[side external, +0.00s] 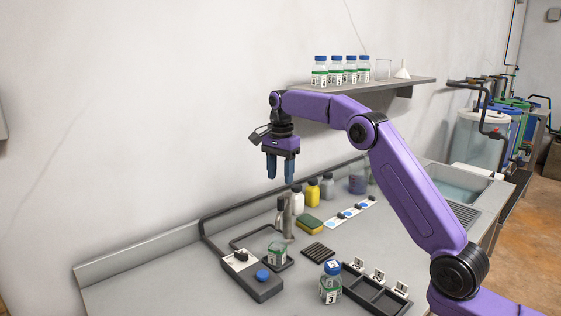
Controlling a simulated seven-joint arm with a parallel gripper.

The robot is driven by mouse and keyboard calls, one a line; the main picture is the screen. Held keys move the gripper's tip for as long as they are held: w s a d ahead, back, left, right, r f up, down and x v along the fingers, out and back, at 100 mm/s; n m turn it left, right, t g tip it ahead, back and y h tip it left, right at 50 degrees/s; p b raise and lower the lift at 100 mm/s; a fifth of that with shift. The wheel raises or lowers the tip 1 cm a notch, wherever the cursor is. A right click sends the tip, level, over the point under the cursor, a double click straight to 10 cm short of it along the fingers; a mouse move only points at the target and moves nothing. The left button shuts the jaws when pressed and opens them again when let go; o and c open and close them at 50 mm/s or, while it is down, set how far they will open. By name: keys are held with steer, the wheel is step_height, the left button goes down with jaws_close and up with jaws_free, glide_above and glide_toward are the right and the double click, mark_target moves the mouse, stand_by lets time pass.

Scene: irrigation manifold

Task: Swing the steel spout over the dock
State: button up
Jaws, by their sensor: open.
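The steel spout (288,222) appears as a slim upright metal piece with a darker top, behind the control box and left of the white bottle. Its exact outlet direction is too small to tell. The dock seems to be the dark square base (287,266) beside the control box. An open-looking jar (277,253) with a green label stands on it. My gripper (280,180) is open and empty, its two blue fingers pointing down. In the picture it is just above the spout, apart from it.
A control box (258,284) with a black knob and blue button is at front left. A blue-lidded jar (330,284) stands beside the compartment tray (372,298). Bottles (313,192), a sponge (309,225) and a ribbed mat (318,253) surround the spout. A shelf (345,86) is above.

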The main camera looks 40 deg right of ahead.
steer(key=shift+r, duration=1.85)
steer(key=s+a+f+n, duration=0.1)
steer(key=s+a+n, duration=1.35)
steer(key=s, duration=0.45)
steer(key=s+d+f+n, duration=0.2)
steer(key=s+f+n, duration=0.1)
steer(key=s, duration=0.6)
steer(key=s+d+f+n, duration=0.2)
steer(key=s+n, duration=0.4)
steer(key=s, duration=0.3)
steer(key=s+d+f+n, duration=0.3)
steer(key=s+f+n, duration=0.1)
steer(key=s, duration=0.5)
steer(key=shift+f, duration=0.2)
